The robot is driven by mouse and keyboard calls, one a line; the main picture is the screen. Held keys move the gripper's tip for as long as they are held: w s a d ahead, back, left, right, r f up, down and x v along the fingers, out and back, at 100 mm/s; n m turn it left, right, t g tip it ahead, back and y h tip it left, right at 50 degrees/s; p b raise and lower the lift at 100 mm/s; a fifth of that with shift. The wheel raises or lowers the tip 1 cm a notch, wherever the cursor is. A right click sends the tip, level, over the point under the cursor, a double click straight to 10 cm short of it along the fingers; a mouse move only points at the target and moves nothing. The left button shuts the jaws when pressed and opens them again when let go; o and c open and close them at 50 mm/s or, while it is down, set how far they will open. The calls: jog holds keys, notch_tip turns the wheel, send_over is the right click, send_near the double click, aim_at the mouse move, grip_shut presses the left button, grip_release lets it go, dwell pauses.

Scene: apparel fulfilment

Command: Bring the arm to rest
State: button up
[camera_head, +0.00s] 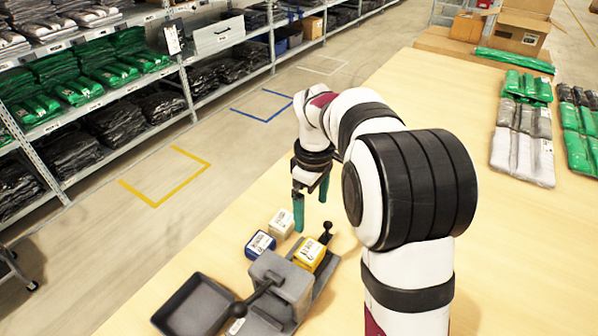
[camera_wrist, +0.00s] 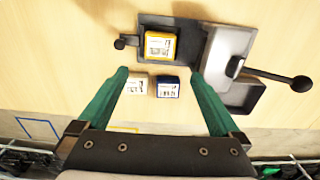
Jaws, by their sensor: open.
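My gripper (camera_head: 310,212) is open and empty above the table (camera_head: 400,80), with its green fingers pointing down. In the wrist view its fingertips (camera_wrist: 160,74) are spread wide, with nothing between them. Below stand a cream box (camera_head: 281,222) and a blue box (camera_head: 260,245) side by side on the table. A yellow box (camera_head: 309,255) sits on the grey fixture (camera_head: 280,283). The boxes also show in the wrist view: cream (camera_wrist: 137,86), blue (camera_wrist: 168,87) and yellow (camera_wrist: 160,45). My fingers appear apart from all of them.
The fixture has a black-knobbed lever (camera_wrist: 278,78), and a dark grey tray (camera_head: 193,306) lies beside it. Folded green and grey garments (camera_head: 523,140) lie at the right of the table, with cardboard boxes (camera_head: 515,32) behind. Shelves (camera_head: 90,90) stand across the aisle. The mid-table is clear.

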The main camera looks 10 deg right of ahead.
jog(key=s+a+r+m+y, duration=0.1)
jog(key=s+a+m, duration=0.2)
jog(key=s+m, duration=0.4)
jog(key=s+a+m, duration=0.3)
jog(key=s+m, duration=0.4)
jog(key=s, duration=1.5)
jog(key=shift+r+m+y, duration=0.3)
jog(key=shift+r+y, duration=0.1)
